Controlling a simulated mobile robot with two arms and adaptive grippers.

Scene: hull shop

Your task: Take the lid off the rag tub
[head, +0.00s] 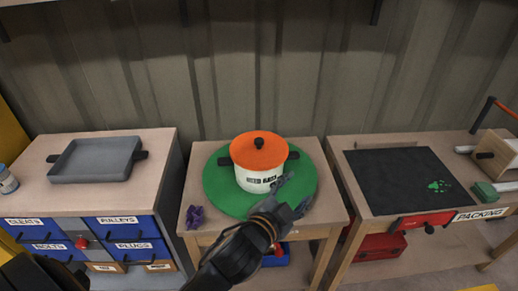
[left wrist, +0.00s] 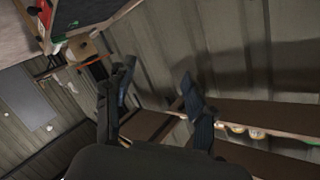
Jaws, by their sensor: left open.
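The rag tub (head: 262,180) is a white pot with dark side handles and a printed label. It stands upright on a round green mat (head: 219,190). Its orange lid (head: 250,156) with a black knob (head: 258,143) sits on top. My left gripper (head: 291,192) is in front of the tub, low and to its right, over the mat's front right part. It is open with nothing between the fingers; whether it touches the tub cannot be told. In the left wrist view the open fingers (left wrist: 160,95) point at the wall and shelves, and the tub does not show.
A purple object (head: 195,216) lies at the middle table's front left. A grey tray (head: 96,159) sits on the left cabinet. The right bench (head: 340,145) holds a black mat (head: 385,178), a green block (head: 485,194) and a clamp-like tool. Gaps separate the tables.

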